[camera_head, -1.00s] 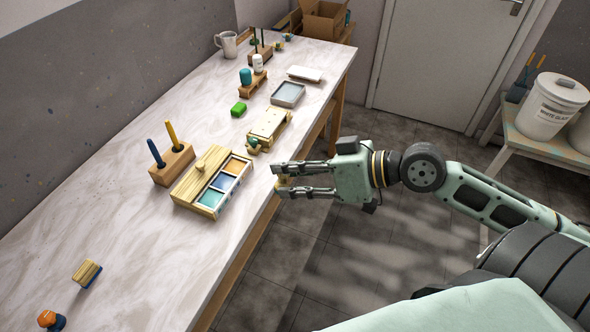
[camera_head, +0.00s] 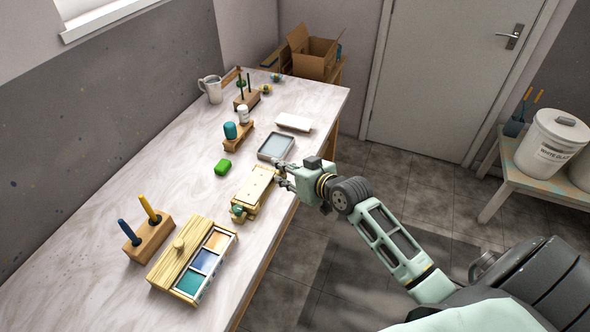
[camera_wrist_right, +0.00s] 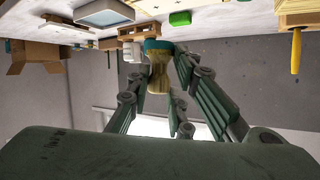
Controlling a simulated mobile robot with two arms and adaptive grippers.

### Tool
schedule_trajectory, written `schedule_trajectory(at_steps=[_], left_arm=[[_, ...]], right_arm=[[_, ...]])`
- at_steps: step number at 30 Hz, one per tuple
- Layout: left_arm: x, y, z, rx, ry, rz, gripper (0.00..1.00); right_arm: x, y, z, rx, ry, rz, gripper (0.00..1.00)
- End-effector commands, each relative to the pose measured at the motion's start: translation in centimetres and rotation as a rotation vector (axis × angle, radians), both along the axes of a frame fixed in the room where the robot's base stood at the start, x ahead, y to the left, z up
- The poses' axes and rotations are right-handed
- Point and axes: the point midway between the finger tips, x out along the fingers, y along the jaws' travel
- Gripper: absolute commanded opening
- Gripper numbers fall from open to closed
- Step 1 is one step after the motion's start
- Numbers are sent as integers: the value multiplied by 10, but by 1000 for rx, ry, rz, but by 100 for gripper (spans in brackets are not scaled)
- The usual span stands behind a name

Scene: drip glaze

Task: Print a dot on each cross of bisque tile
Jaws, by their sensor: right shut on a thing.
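My right gripper (camera_head: 281,175) is at the right edge of the table, beside the far end of a pale wooden holder (camera_head: 262,176). In the right wrist view it is shut on a dabber (camera_wrist_right: 159,74) with a wooden handle and teal end. In the head view the gripper mostly hides the dabber. The holder has a cream top that may be the bisque tile; its crosses are too small to make out. A green-topped piece (camera_head: 238,211) sits at the holder's near end. The glaze box (camera_head: 213,245) has orange, blue and teal wells. My left gripper is not in view.
A grey tray (camera_head: 276,147) and a white slab (camera_head: 294,121) lie beyond the holder. A green block (camera_head: 223,167), a stand with bottles (camera_head: 237,138) and a wooden tool block (camera_head: 148,238) stand to the left.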

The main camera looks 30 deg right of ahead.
Motion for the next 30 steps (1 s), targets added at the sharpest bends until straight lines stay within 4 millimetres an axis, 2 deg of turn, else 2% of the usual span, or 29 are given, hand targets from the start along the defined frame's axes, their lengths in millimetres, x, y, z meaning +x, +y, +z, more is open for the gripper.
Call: schedule_trajectory(at_steps=[1, 6, 9, 12, 20, 30], left_arm=[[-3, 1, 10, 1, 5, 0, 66], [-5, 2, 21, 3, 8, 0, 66], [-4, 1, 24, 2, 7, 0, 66], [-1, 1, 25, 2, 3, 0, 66], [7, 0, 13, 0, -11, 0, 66], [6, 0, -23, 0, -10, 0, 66]], right_arm=[[14, 13, -2, 3, -4, -16, 0], [47, 57, -18, -36, -11, -27, 0], [57, 76, -21, -52, -13, -20, 0], [62, 86, -23, -60, -15, -14, 0], [64, 90, -36, -62, -15, -12, 0], [63, 90, -72, -62, -15, -12, 0]])
